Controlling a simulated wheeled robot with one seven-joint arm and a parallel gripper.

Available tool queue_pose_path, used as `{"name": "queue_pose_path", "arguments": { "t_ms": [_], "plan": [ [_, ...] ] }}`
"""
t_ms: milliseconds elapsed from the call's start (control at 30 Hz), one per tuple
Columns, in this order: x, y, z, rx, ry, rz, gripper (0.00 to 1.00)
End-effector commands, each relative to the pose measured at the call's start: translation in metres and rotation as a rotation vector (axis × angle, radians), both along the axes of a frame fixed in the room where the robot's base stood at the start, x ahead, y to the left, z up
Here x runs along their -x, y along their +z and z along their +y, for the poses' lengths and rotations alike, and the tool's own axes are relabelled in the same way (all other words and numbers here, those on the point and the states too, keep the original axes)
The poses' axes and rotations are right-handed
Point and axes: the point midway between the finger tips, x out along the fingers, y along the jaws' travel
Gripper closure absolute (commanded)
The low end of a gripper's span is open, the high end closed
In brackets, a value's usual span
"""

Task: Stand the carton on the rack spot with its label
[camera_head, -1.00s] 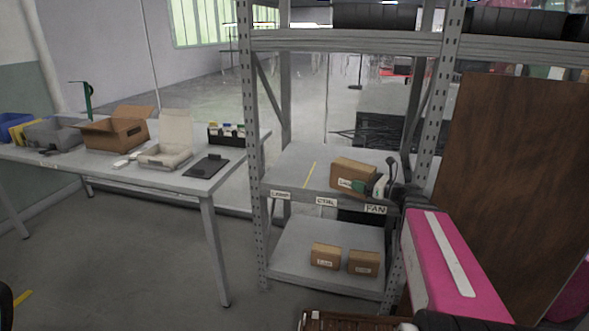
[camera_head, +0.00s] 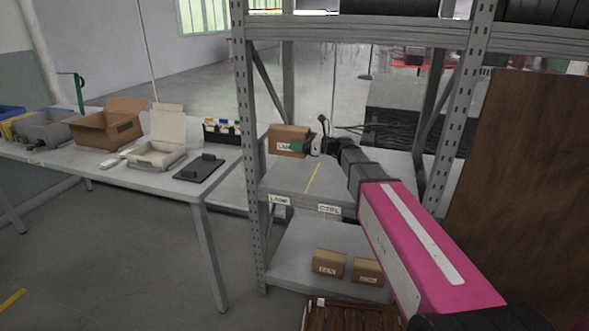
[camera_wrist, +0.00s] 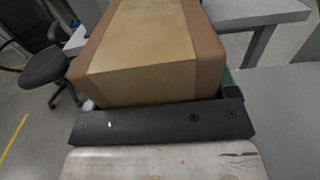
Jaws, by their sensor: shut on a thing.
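The brown carton (camera_head: 289,132) has a white label on its front that seems to start with "LAM"; the rest is covered by my gripper. My gripper (camera_head: 300,147) is shut on the carton and holds it upright above the left part of the rack's middle shelf (camera_head: 290,182). The carton also fills the top of the wrist view (camera_wrist: 150,50). The shelf edge has a LAMP label (camera_head: 279,199) at the left and a CTRL label (camera_head: 329,209) to its right. A yellow line (camera_head: 313,178) divides the shelf between them.
The left rack post (camera_head: 243,130) stands close to the carton. Two cartons (camera_head: 328,263) (camera_head: 367,271) sit on the lower shelf. A table (camera_head: 120,172) at left bears an open box (camera_head: 105,126) and other items. A brown board (camera_head: 520,160) stands at right. The middle shelf's left part is bare.

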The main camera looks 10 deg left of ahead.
Motion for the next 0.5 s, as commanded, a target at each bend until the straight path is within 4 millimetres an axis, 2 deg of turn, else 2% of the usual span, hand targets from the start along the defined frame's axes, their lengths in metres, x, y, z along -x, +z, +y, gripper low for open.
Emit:
{"name": "queue_pose_path", "arguments": {
  "t_ms": [300,500],
  "plan": [
    [0.0,-0.047,-0.001,-0.002,-0.001,0.003,0.59],
    [0.0,-0.062,-0.001,-0.001,-0.001,0.001,0.59]
  ]
}}
